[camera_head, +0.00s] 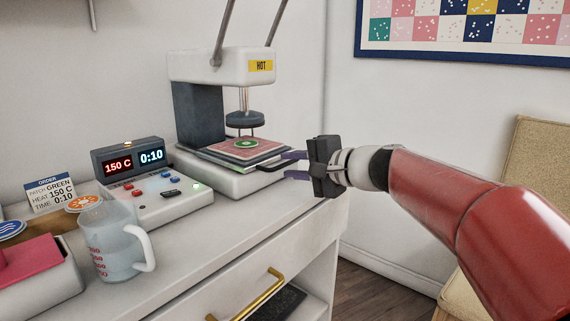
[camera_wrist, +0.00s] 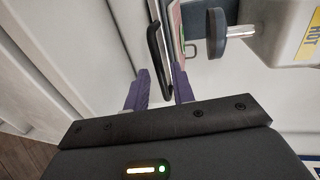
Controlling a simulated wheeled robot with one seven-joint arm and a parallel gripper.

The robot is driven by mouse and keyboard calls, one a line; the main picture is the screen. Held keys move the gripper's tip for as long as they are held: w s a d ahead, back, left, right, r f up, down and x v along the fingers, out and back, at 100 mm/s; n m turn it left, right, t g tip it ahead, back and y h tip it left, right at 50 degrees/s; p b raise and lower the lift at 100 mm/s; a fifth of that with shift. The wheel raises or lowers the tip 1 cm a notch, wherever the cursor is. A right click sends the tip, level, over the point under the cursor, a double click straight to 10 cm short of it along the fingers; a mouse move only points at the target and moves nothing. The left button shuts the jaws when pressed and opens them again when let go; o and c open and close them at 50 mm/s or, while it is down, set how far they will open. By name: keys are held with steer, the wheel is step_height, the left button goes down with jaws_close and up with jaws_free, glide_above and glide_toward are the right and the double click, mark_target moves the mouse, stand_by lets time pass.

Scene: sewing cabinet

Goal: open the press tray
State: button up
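The heat press (camera_head: 220,66) is white, with a yellow HOT label and a dark round pressing head. Its tray (camera_head: 217,157) is dark-edged, carries a pink cloth and a green round patch, and sits in the press base below the head. The tray's black handle (camera_head: 273,167) sticks out at the right, toward my gripper (camera_head: 294,165). In the wrist view, the handle (camera_wrist: 155,45) runs between the two purple fingers of my gripper (camera_wrist: 161,78), with gaps on both sides. The gripper is open and holds nothing.
A control box (camera_head: 155,185) reads 150 C and 0:10. A measuring jug (camera_head: 118,245) and an order card (camera_head: 50,194) stand at the left. The cabinet front has a brass drawer handle (camera_head: 246,297). A chair (camera_head: 540,170) stands at the right.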

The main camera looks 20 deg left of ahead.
steer(key=shift+x, duration=1.35)
jaws_close()
